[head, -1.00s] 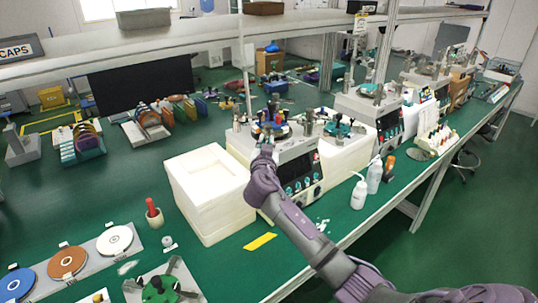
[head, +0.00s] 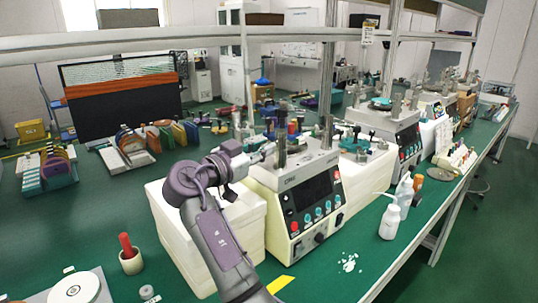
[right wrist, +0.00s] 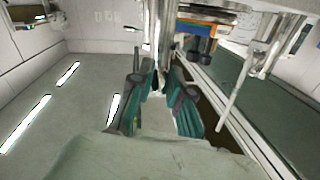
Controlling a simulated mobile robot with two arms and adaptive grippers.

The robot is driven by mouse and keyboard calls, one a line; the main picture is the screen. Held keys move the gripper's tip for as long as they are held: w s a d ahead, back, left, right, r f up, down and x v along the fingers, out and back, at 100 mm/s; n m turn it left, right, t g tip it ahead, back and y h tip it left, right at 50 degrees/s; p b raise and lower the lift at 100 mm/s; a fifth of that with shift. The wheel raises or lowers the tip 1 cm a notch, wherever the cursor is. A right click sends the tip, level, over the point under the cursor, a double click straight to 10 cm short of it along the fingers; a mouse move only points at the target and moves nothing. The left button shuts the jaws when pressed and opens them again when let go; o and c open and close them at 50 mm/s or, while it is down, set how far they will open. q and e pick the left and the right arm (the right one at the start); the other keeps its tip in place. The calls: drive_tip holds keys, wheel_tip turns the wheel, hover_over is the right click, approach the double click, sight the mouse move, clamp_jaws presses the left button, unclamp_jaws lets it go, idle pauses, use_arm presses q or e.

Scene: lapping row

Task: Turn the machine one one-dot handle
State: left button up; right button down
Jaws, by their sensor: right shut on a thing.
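Machine one looks to be the nearest white lapping machine (head: 313,195), with a dark screen and teal buttons on its front. Grey posts (head: 282,125) stand on its top. My right gripper (head: 268,151) is at the left edge of that top, its arm rising from the bottom of the head view. In the right wrist view its teal-padded fingers (right wrist: 157,92) are close together around a slim grey part, seemingly the handle (right wrist: 163,62). The one-dot mark cannot be made out, and the gripped part is mostly hidden in the head view. My left gripper is not in view.
A cream block (head: 232,228) stands left of the machine, behind my arm. White bottles (head: 391,221) stand to its right. More lapping machines (head: 398,130) line the bench behind. A cup with a red-handled tool (head: 130,260) is at front left. An overhead shelf (head: 200,45) spans above.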

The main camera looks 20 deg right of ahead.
drive_tip(key=shift+w, duration=0.1)
drive_tip(key=shift+g, duration=0.3)
drive_tip(key=c, duration=1.1)
unclamp_jaws()
drive_tip(key=shift+r, duration=0.25)
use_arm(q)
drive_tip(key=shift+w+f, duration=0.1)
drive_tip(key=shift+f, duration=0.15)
use_arm(e)
wheel_tip(320, 180, up, 10)
drive_tip(key=shift+f, duration=0.25)
